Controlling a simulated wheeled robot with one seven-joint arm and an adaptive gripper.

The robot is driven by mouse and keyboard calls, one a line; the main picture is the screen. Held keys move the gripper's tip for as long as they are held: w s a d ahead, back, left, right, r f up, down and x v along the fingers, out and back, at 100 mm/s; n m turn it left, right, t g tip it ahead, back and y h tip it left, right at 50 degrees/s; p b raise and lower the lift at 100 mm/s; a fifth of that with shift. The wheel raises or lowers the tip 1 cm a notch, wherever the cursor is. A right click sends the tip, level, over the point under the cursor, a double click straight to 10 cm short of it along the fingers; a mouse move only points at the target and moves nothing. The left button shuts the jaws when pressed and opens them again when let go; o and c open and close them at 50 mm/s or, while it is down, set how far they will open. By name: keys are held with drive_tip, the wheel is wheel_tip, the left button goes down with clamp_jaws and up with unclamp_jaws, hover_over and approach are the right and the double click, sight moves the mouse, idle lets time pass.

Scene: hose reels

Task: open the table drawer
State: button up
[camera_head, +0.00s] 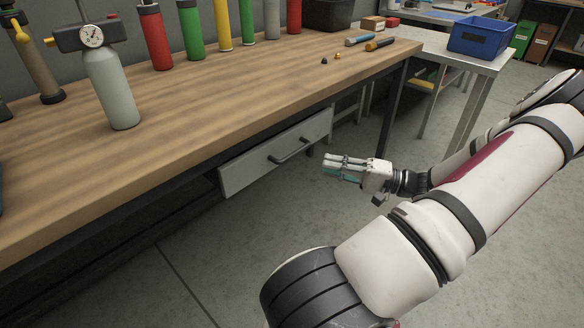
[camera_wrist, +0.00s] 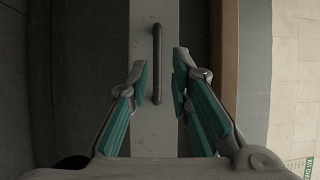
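The table drawer (camera_head: 262,163) has a light grey front and sits under the wooden workbench top. It looks closed or nearly so; I cannot tell exactly. Its dark bar handle (camera_head: 291,151) runs along the middle of the front. My gripper (camera_head: 325,164) is in front of the drawer, to the right of the handle and apart from it. In the wrist view the handle (camera_wrist: 156,62) stands upright between the lines of the two teal-padded fingers, and the drawer front (camera_wrist: 140,30) is the pale strip behind it. My gripper is open and empty.
The wooden workbench (camera_head: 180,110) carries a grey cylinder with a gauge (camera_head: 113,88), several coloured cylinders and small tools. A metal table (camera_head: 440,48) with a blue bin (camera_head: 482,36) stands at the right back. The floor in front of the drawer is clear except for my arm.

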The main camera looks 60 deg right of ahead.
sight(295, 154)
drive_tip(key=w+b, duration=0.1)
drive_tip(key=w, duration=0.2)
drive_tip(key=w+t+h+b, duration=0.1)
drive_tip(key=w, duration=0.3)
drive_tip(key=w+m+h+b, duration=0.1)
drive_tip(key=w+b, duration=0.1)
drive_tip(key=w, duration=0.1)
drive_tip(key=shift+w+a+r+t, duration=0.15)
drive_tip(key=shift+w+r+t, duration=0.15)
drive_tip(key=shift+w+r, duration=0.1)
drive_tip(key=shift+c, duration=0.4)
clamp_jaws()
drive_tip(key=shift+f, duration=0.1)
